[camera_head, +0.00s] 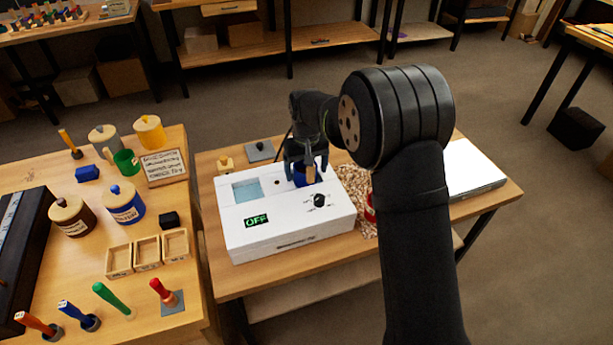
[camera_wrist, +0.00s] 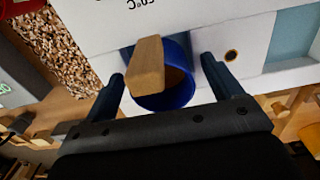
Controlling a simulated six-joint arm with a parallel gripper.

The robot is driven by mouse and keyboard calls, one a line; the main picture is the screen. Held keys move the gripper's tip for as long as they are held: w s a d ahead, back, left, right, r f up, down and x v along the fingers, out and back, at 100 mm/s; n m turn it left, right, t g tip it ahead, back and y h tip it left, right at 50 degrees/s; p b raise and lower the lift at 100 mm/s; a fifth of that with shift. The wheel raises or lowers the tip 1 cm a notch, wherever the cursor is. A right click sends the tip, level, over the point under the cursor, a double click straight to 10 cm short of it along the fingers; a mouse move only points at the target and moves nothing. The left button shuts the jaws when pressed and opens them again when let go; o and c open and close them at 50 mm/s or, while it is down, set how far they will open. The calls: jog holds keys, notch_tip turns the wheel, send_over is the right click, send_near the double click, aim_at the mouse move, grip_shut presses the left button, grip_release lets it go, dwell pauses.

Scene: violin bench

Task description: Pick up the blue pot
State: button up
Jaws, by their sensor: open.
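The blue pot (camera_wrist: 179,96) sits in or on the white box-like device (camera_head: 284,232), near its back right; I cannot tell how deep it sits. In the wrist view it is round, with a dark brownish inside and a wooden handle or stick (camera_wrist: 147,68) across its left side. In the head view the pot (camera_head: 301,178) is partly hidden by my gripper (camera_head: 306,165). My gripper is open, and in the wrist view its two fingers (camera_wrist: 165,80) stand on either side of the pot and handle. I cannot tell whether they touch it.
The device has a light blue window (camera_head: 247,190), a black knob (camera_head: 320,200) and a green "OFF" display (camera_head: 256,220). A speckled brown patch (camera_head: 354,185) with a red object (camera_head: 369,208) lies to its right. The left table holds jars (camera_head: 124,204), small wooden boxes (camera_head: 147,251) and several colored-handled tools.

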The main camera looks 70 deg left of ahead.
jog(key=c, duration=1.2)
jog(key=shift+o, duration=0.2)
jog(key=shift+r, duration=0.15)
